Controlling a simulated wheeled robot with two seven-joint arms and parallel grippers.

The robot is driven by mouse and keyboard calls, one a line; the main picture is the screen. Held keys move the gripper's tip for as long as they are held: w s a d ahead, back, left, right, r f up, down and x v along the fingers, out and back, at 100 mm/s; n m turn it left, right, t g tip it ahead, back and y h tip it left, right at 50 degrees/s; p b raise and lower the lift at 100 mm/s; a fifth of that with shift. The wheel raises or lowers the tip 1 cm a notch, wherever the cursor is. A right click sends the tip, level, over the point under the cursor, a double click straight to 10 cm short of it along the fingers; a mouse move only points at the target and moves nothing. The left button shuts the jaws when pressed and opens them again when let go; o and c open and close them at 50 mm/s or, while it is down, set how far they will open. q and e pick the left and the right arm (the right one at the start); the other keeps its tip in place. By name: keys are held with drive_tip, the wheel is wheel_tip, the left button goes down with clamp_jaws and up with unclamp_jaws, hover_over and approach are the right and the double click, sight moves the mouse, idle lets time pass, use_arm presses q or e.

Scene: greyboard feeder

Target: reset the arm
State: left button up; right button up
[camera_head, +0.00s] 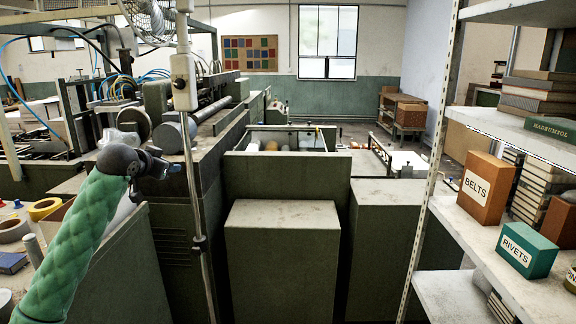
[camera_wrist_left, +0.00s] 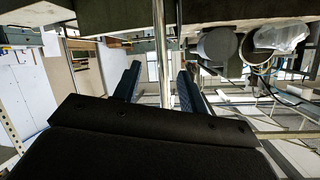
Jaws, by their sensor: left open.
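My left arm, in a green padded sleeve, comes in from the left in the head view. Its dark left gripper (camera_head: 168,168) is raised beside the green machine and a thin upright metal pole (camera_head: 191,150). In the left wrist view the two fingers of the left gripper (camera_wrist_left: 159,78) are apart. The pole (camera_wrist_left: 160,45) shows between them in that view; whether it is within their reach I cannot tell. I see nothing held. My right gripper is in neither view.
A green machine with rollers (camera_head: 210,110) stands left of centre, with a control box (camera_head: 183,82) on the pole. Green cabinets (camera_head: 282,255) fill the middle. At right a shelf rack (camera_head: 480,120) carries a BELTS box (camera_head: 486,188) and a RIVETS box (camera_head: 526,250). Tape rolls (camera_head: 43,209) lie at left.

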use_arm(q)
drive_tip(key=s+d+f+n+g+y, duration=0.15)
drive_tip(key=s+d+f, duration=0.25)
drive_tip(key=s+f, duration=0.55)
drive_tip(key=s+d+f+g, duration=0.2)
drive_tip(key=s+d+f, duration=0.2)
drive_tip(key=s+f, duration=0.55)
drive_tip(key=s+d+f+g+y, duration=0.15)
drive_tip(key=s+d+f, duration=0.25)
drive_tip(key=s+f, duration=0.5)
drive_tip(key=s+d+f+n+g+h, duration=0.1)
drive_tip(key=s+d+f+g, duration=0.2)
drive_tip(key=s+f, duration=0.9)
drive_tip(key=s+d+f+n+g+h, duration=0.1)
drive_tip(key=s+d+f+g, duration=0.3)
drive_tip(key=s+f, duration=0.8)
drive_tip(key=s, duration=0.5)
drive_tip(key=shift+s+f, duration=0.3)
drive_tip(key=shift+s, duration=0.1)
drive_tip(key=shift+c, duration=0.6)
